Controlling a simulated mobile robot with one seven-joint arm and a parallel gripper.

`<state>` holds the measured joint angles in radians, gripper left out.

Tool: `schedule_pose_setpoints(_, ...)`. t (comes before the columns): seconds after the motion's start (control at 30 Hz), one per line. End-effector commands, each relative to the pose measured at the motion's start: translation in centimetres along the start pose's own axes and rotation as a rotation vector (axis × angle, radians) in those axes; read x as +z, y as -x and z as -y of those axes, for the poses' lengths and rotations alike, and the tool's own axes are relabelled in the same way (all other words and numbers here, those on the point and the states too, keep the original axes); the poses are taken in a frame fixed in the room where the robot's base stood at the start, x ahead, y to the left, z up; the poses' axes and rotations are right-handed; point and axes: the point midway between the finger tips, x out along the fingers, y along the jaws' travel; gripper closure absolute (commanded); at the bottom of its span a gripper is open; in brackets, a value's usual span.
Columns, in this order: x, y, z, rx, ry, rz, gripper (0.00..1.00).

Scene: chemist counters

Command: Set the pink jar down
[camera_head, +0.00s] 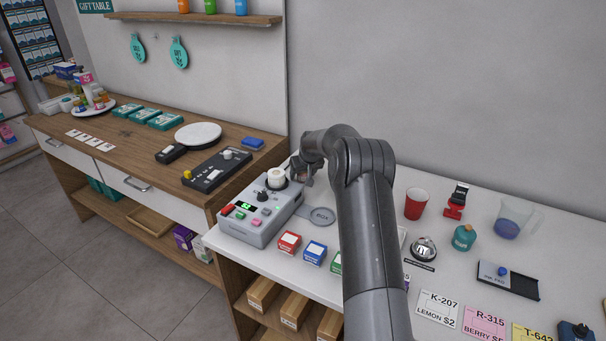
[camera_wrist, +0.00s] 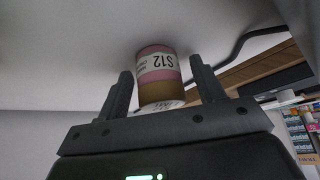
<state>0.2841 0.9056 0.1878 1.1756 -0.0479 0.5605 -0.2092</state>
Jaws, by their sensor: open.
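The pink jar (camera_wrist: 159,75) shows in the wrist view with a pink band, a white label reading S12 upside down, and a brown band. It is between the two fingers of my open gripper (camera_wrist: 163,88), with a gap visible on each side.
A round grey BOX pad (camera_head: 321,215) lies right of the machine. Red (camera_head: 289,243) and blue (camera_head: 315,252) small boxes sit in front. A red cup (camera_head: 416,203), a bell (camera_head: 424,249) and a teal bottle (camera_head: 464,237) stand farther right. The wall is close behind.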

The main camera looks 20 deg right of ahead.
Motion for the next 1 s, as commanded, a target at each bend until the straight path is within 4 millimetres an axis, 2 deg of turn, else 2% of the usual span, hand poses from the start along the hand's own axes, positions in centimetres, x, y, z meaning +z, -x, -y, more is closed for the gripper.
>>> schedule_pose_setpoints(0.17,-0.2,1.4,-0.1,0.001,0.0,-0.002,0.38)
schedule_pose_setpoints(0.63,-0.2,9.9,-0.1,0.001,0.0,-0.002,0.38)
schedule_pose_setpoints(0.93,-0.1,12.7,0.2,0.001,0.003,-0.001,0.38)
schedule_pose_setpoints(1.0,0.0,13.9,0.8,0.003,0.007,0.001,0.38)
